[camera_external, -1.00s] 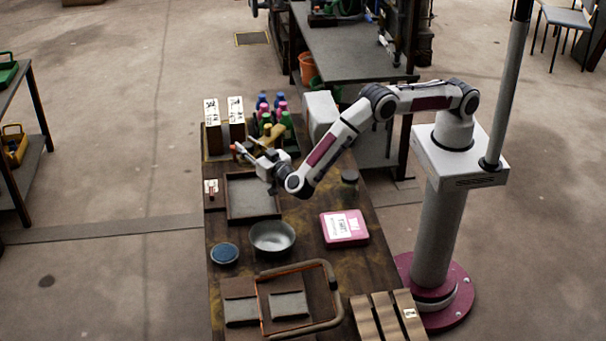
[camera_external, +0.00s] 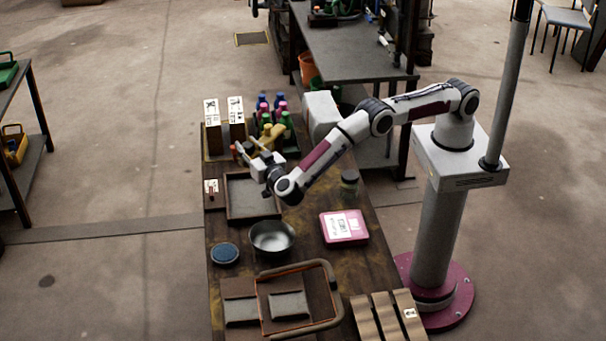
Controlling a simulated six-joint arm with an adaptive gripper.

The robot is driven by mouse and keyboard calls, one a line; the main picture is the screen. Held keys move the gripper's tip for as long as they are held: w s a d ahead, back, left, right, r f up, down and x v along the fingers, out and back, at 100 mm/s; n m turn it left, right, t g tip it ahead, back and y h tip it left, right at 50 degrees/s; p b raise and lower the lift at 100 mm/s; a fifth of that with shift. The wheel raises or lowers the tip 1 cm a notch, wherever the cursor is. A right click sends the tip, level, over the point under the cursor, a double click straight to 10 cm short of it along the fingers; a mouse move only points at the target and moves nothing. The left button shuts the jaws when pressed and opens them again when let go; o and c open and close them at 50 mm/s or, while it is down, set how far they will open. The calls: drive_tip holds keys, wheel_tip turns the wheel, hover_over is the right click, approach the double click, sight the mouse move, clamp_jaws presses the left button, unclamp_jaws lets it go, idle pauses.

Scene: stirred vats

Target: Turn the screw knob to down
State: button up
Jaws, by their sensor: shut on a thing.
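A small pale plate with a dark reddish piece (camera_external: 211,188) sits at the table's left edge, left of the tray; it looks like the screw knob, but its setting is too small to read. My gripper (camera_external: 240,149) is over the far left part of the table, beyond the tray and in front of the two boxes. It points left and is apart from the plate. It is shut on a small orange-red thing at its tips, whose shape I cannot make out.
A shallow tray (camera_external: 235,212) lies below my wrist. Two labelled boxes (camera_external: 212,128) and several coloured bottles (camera_external: 283,116) stand at the back. A metal bowl (camera_external: 272,251), a blue round dish (camera_external: 225,253) and a pink box (camera_external: 343,240) are nearer the camera.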

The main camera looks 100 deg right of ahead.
drive_tip(key=shift+d, duration=0.1)
drive_tip(key=o, duration=1.1)
drive_tip(key=shift+v, duration=6.05)
